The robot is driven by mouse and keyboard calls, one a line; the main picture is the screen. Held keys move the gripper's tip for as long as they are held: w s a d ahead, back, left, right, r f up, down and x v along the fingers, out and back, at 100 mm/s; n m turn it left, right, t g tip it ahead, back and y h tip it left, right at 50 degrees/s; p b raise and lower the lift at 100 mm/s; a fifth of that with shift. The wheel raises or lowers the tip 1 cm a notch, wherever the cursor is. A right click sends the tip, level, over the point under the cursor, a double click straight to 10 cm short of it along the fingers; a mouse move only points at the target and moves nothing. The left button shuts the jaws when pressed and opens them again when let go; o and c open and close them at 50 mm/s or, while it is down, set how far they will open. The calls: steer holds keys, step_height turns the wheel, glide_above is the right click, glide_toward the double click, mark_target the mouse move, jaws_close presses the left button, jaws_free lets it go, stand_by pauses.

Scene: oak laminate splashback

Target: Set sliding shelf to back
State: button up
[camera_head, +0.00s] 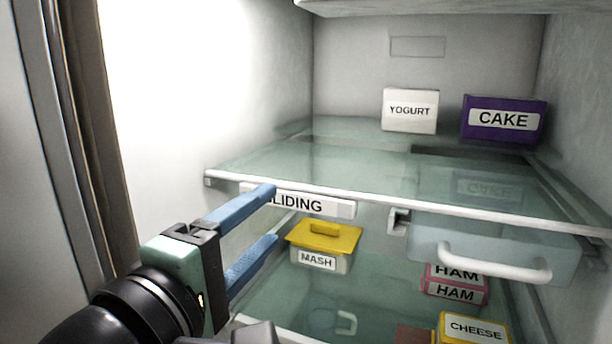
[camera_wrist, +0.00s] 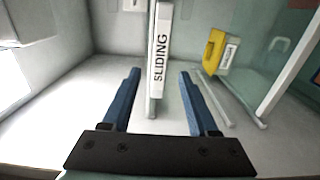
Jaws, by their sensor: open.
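The glass shelf (camera_head: 330,165) has a pale front edge, with a white plate marked SLIDING (camera_head: 325,208) just below its left front. The plate also shows in the wrist view (camera_wrist: 161,62), upright in the picture. My gripper (camera_head: 274,215) is open, with blue fingers one above the other at the plate's left end. The upper finger hides the first letter in the head view. In the wrist view my gripper (camera_wrist: 159,73) has its fingers on either side of the plate, with visible gaps. Whether a finger touches the plate cannot be told.
A yogurt box (camera_head: 409,112) and a purple cake box (camera_head: 503,120) stand at the back. Below are a yellow-lidded mash tub (camera_head: 321,245), a clear drawer (camera_head: 425,246) with a white handle, ham packs (camera_head: 456,284) and cheese (camera_head: 474,328). The fridge wall is left.

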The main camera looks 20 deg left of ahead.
steer(key=w+p, duration=0.3)
steer(key=w, duration=0.7)
steer(key=shift+w+d, duration=0.15)
steer(key=shift+d, duration=0.1)
steer(key=shift+f, duration=0.1)
steer(key=c, duration=0.9)
jaws_close()
